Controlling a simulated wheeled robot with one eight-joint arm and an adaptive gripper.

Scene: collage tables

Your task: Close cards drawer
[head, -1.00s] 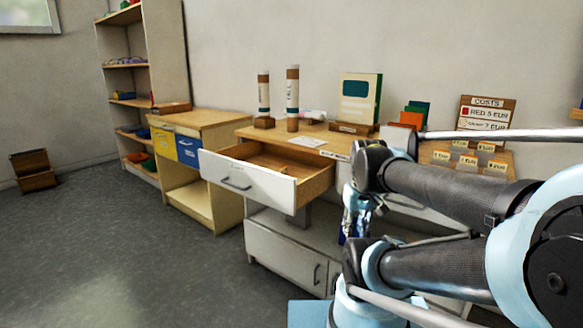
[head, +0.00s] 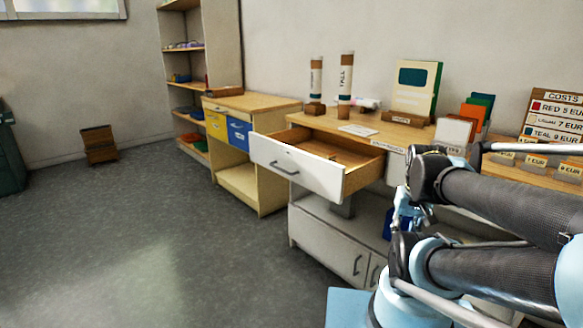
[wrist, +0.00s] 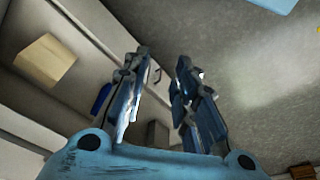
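The drawer (head: 297,172) with a white front and wooden inside stands pulled out from the white desk with a wooden top (head: 375,128). A dark handle is on its front. I cannot read a label on it. My gripper (wrist: 162,72) is open and empty in the wrist view, its blue fingers apart. In the head view my gripper (head: 404,212) is partly hidden by my arm and shows to the right of the open drawer, apart from it.
A lower cabinet (head: 330,243) sits under the drawer. A wooden side table (head: 262,103) with yellow and blue bins, a shelf (head: 228,45) and a small brown box (head: 99,144) stand to the left. The floor (head: 150,240) in front is clear.

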